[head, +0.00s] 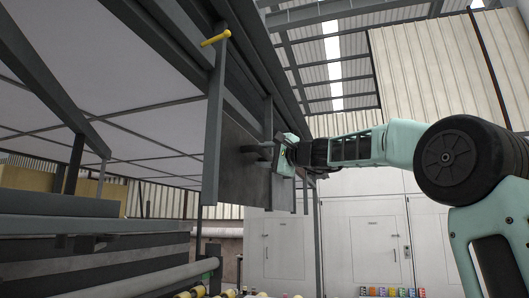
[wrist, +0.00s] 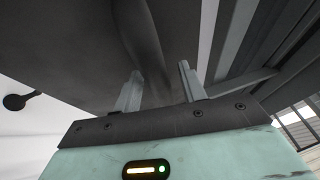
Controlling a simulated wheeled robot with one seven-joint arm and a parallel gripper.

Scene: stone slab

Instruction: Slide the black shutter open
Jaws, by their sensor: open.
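The black shutter (head: 228,165) is a dark flat panel hanging upright in a grey frame, left of centre in the head view. A dark handle (head: 257,149) sticks out from its face. My gripper (head: 275,152) is at the handle, coming from the right; the arm partly hides this spot. In the wrist view my gripper (wrist: 158,85) is open, its two fingers apart. A dark, rounded bar, seemingly the handle (wrist: 145,42), passes between or just beyond the fingers. I cannot tell whether they touch it.
A yellow-tipped lever (head: 216,38) sticks out at the top of the frame. A long machine bed with rollers (head: 110,280) lies at lower left. White cabinets (head: 360,235) stand behind, with small coloured boxes (head: 390,292) below.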

